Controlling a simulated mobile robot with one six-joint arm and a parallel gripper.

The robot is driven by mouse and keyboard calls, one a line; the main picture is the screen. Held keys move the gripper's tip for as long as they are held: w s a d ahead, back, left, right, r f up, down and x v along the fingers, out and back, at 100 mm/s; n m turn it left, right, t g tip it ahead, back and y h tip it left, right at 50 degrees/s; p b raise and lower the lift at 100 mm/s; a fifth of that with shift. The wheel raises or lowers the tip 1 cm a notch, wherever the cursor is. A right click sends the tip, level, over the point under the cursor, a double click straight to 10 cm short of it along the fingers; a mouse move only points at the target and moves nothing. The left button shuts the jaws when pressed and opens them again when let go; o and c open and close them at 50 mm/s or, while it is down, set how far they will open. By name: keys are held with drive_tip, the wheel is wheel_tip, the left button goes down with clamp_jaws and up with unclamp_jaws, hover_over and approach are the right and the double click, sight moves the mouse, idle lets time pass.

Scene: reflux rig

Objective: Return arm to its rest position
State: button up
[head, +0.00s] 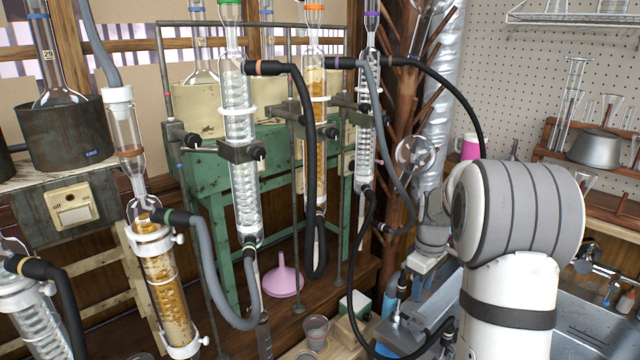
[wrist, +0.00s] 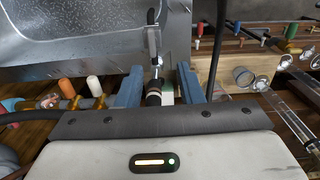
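My arm (head: 510,240) stands at the right of the head view, bent, its large grey-banded joint in front of the sink area. In the wrist view my gripper (wrist: 160,88) has its two blue-grey fingers set apart. A dark, cylindrical fitting (wrist: 153,96) below a metal tap-like piece shows between the fingers, with gaps on both sides, so nothing looks gripped. I cannot tell how far below the fingertips it lies. In the head view the gripper's fingers cannot be made out clearly.
Glass condensers (head: 240,150) with hoses hang on a rack at the left and centre. A black hose (head: 455,90) arcs close to my arm. A metal sink (head: 590,325) lies at the lower right. A pink funnel (head: 283,282) and a beaker (head: 317,328) stand low in the middle.

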drive_tip(key=s+a+r+m+t+p, duration=0.1)
drive_tip(key=s+a+r+m+p, duration=0.3)
drive_tip(key=s+a+r, duration=0.75)
drive_tip(key=s+a+r+m+p, duration=0.1)
drive_tip(key=s, duration=0.6)
drive_tip(key=s+a+r+m+t+p, duration=0.1)
drive_tip(key=s+a+m, duration=0.1)
drive_tip(key=s, duration=0.5)
drive_tip(key=shift+a+m, duration=0.25)
drive_tip(key=shift+m, duration=0.05)
